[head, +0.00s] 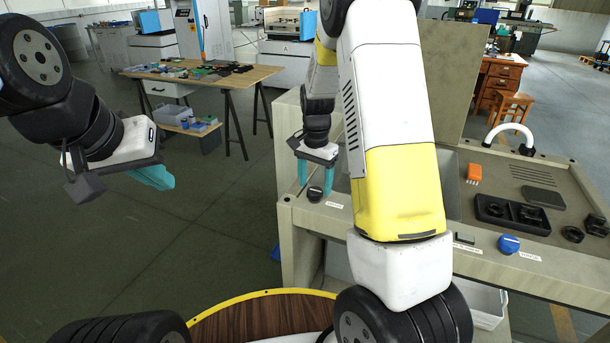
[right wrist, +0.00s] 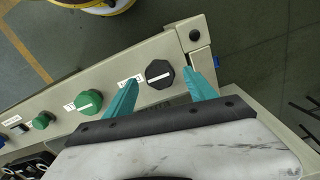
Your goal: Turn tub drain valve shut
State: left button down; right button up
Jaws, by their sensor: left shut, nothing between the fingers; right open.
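A black faceted knob (right wrist: 159,74) with a white pointer line sits on the front ledge of the machine, near its corner, in the right wrist view. It also shows in the head view as a small dark knob (head: 315,194). Its label is too small to read, so I cannot tell for sure that it is the drain valve. My right gripper (head: 314,187) is open, pointing down, with its teal fingers either side of this knob; contact cannot be told. My left gripper (head: 152,177) is shut and empty, over the floor at the left.
A green knob (right wrist: 88,101), a second green knob (right wrist: 42,120) and a blue knob (head: 508,244) line the same ledge. My right arm hides the middle of the machine. A cluttered table (head: 258,76) stands behind.

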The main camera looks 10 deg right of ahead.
aim_at(315, 190)
notch_tip(315, 190, up, 6)
jog(key=shift+f, duration=0.1)
dwell(0.4)
